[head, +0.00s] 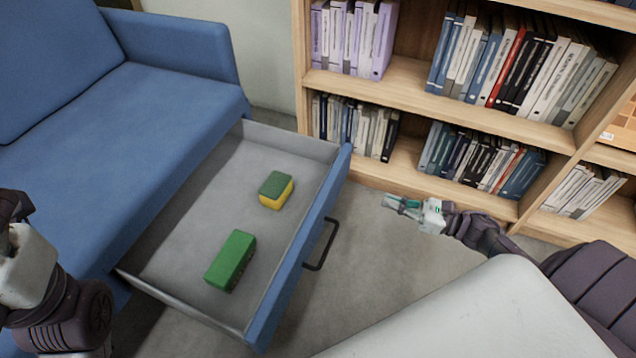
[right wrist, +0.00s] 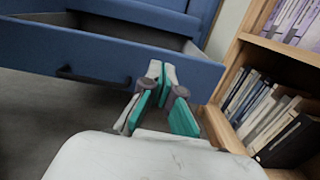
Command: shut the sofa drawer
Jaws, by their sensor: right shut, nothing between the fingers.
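The sofa drawer (head: 308,243) is pulled out from under the blue sofa (head: 110,150). Its grey inside is open to view, and a dark handle (head: 322,247) is on its blue front. My right gripper (head: 388,202) is shut and empty, to the right of the drawer front and apart from it in the head view. In the right wrist view the shut fingers (right wrist: 161,80) point toward the drawer front (right wrist: 115,60), right of the handle (right wrist: 88,77). My left arm's end (head: 18,240) is at the left edge; its fingers are not clear.
A green and yellow block (head: 276,190) and a green block (head: 231,261) lie inside the drawer. A wooden bookcase (head: 405,98) full of books stands behind and to the right. Grey floor (head: 385,262) lies bare in front of the drawer.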

